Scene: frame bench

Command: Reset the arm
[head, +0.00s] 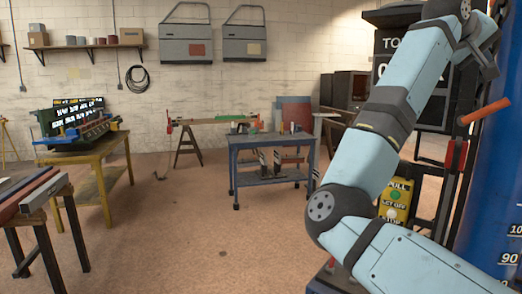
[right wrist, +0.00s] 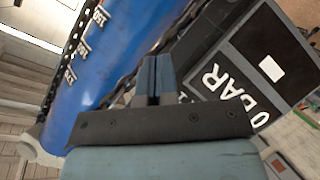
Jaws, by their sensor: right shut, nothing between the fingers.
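My right arm rises from the lower right of the head view, bends at the elbow and reaches up to the top right edge. My right gripper (right wrist: 152,62) shows in the right wrist view with its two fingers together and nothing between them. It points up between a blue column (right wrist: 95,70) and a dark panel (right wrist: 275,45) with white "0 BAR" lettering. I cannot tell whether the fingers touch either. The blue column, with a number scale, also stands at the right edge of the head view (head: 490,190). My left gripper is in neither view.
An orange-ended lever (head: 486,111) and a yellow control box (head: 395,200) with a green button are close to my right arm. A blue workbench (head: 270,140) stands mid-room. A yellow table (head: 90,150) and a bench with metal bars (head: 40,192) stand left. Open floor lies between.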

